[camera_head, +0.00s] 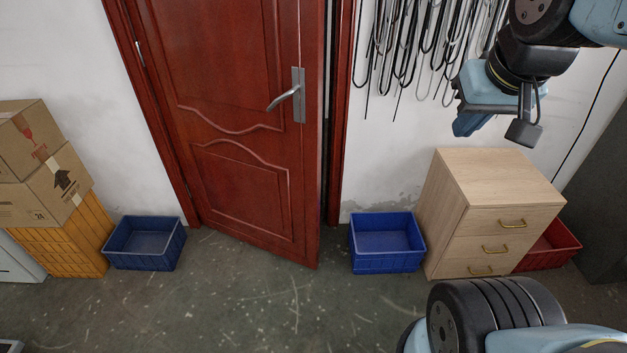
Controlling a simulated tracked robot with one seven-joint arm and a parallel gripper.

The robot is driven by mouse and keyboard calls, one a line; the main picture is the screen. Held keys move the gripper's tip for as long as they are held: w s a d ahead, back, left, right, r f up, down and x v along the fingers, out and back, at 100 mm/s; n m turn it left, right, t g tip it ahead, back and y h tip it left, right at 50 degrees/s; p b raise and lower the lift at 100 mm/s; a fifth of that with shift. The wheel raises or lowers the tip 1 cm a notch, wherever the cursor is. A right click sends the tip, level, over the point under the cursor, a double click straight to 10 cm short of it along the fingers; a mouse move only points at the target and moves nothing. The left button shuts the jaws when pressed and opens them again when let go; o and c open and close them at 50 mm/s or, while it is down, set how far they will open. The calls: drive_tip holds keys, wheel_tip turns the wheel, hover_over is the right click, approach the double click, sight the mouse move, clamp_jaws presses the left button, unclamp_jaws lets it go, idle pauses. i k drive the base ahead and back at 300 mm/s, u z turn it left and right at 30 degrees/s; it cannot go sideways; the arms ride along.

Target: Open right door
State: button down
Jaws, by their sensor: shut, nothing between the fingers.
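A red-brown panelled door (240,185) stands in the left-centre of the head view. It is hinged on its left side and stands slightly ajar, its right edge swung out towards me. A dark narrow gap shows between that edge and the right frame post (341,110). A silver lever handle (287,97) is on the door near its right edge. My gripper (497,128) is at the upper right, in front of the white wall, well to the right of the handle and apart from the door. It is shut and empty. It is the only door in view.
A blue crate (387,262) is on the floor just right of the door, beside a wooden drawer cabinet (470,220). Another blue crate (145,265) and stacked boxes (45,185) are at the left. Cables (410,45) hang on the wall. The floor before the door is clear.

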sight(252, 174)
drive_tip(key=z, duration=0.15)
drive_tip(key=i, duration=1.35)
drive_tip(key=u, duration=0.05)
